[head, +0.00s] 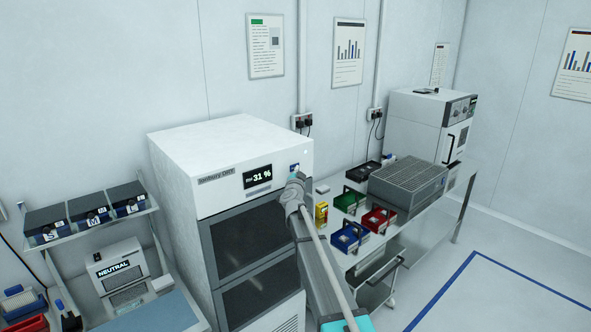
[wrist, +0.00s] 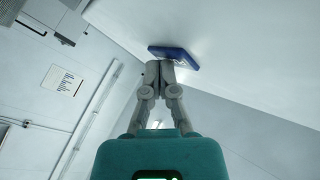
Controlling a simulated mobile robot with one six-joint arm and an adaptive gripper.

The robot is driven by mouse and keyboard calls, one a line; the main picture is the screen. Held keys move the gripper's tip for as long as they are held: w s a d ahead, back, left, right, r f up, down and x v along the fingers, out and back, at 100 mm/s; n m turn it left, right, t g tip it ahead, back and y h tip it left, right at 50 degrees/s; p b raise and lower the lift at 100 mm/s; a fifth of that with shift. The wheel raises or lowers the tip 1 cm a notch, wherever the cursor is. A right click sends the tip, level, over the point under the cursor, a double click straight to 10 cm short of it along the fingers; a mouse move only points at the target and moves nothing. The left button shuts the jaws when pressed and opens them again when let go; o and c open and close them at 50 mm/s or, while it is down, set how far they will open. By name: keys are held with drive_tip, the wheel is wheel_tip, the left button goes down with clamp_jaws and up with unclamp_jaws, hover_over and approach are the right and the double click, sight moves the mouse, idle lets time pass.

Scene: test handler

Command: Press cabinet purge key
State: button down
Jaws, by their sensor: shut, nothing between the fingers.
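The white dry cabinet (head: 215,190) stands in the middle of the head view, with a lit display (head: 258,176) reading 31 % on its upper front panel. The blue purge key (head: 293,168) is at the right end of that panel, partly hidden by my gripper. In the wrist view the blue key (wrist: 180,57) sticks out from the white panel, right at my fingertips. My gripper (head: 299,177) is shut and empty, its tips at the key's lower edge. It also shows in the wrist view (wrist: 160,66). I cannot tell whether the tips touch the key.
A bench to the right holds red, green and blue bins (head: 350,237) and a grey ribbed unit (head: 408,184). A white oven-like box (head: 415,120) stands behind. A shelf with dark boxes (head: 90,209) is at the left. The floor at right is clear.

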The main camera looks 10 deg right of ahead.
drive_tip(key=shift+s+d, duration=0.1)
drive_tip(key=shift+s, duration=0.05)
drive_tip(key=shift+s+d, duration=0.35)
drive_tip(key=shift+s, duration=0.2)
drive_tip(key=shift+s, duration=0.1)
drive_tip(key=s+d, duration=0.1)
drive_tip(key=s, duration=0.1)
drive_tip(key=s+d, duration=0.1)
drive_tip(key=s, duration=0.1)
drive_tip(key=shift+d, duration=0.35)
idle(0.4)
idle(0.6)
